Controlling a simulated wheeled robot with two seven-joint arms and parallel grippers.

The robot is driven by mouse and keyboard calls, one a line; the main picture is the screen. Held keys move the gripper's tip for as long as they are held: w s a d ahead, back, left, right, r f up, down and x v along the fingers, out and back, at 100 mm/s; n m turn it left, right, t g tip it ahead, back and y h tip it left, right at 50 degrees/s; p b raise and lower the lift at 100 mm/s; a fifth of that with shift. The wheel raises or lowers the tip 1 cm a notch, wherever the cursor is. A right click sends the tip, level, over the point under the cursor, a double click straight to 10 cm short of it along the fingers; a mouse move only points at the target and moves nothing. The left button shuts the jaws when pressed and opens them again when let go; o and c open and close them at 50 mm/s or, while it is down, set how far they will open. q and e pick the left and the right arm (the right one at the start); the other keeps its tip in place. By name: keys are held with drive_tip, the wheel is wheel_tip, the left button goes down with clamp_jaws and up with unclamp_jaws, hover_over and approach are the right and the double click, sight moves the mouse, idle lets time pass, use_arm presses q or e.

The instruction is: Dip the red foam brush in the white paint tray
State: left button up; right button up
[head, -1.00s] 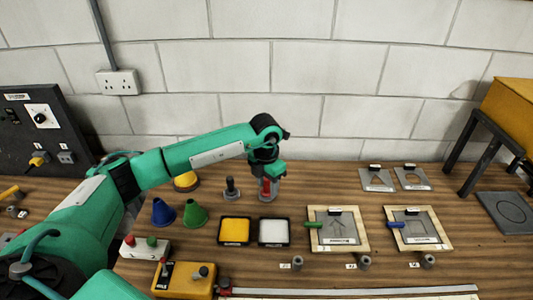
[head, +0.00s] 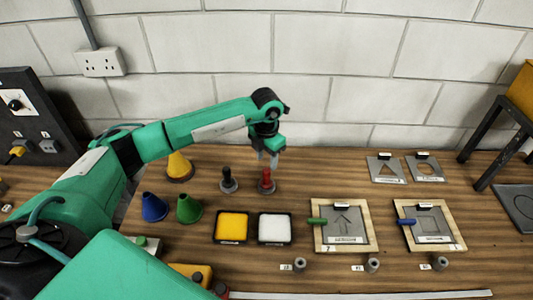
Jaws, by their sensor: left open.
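I cannot tell whether the fingers touch the brush. The white paint tray (head: 274,229) is a black-rimmed square tray of white, in front of the brush and nearer to me. My right gripper does not show.
A yellow paint tray (head: 231,227) sits left of the white one. A black brush (head: 228,180) stands left of the red one. Framed stencil boards (head: 344,226) lie to the right.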

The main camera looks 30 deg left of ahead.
sight(266, 170)
use_arm(q)
wheel_tip(266, 170, down, 4)
drive_tip(key=shift+w+a+r+b, duration=0.1)
drive_tip(key=shift+b, duration=0.65)
wheel_tip(266, 170, down, 3)
drive_tip(key=b, duration=0.2)
drive_tip(key=shift+r+b, duration=0.15)
drive_tip(key=shift+b, duration=0.15)
drive_tip(key=shift+f, duration=0.4)
drive_tip(key=shift+r, duration=0.1)
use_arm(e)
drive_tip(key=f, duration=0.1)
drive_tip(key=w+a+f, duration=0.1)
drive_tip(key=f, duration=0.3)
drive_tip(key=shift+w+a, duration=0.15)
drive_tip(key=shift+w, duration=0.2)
use_arm(q)
drive_tip(key=shift+c, duration=0.4)
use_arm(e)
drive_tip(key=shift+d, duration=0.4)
use_arm(q)
drive_tip(key=c, duration=0.7)
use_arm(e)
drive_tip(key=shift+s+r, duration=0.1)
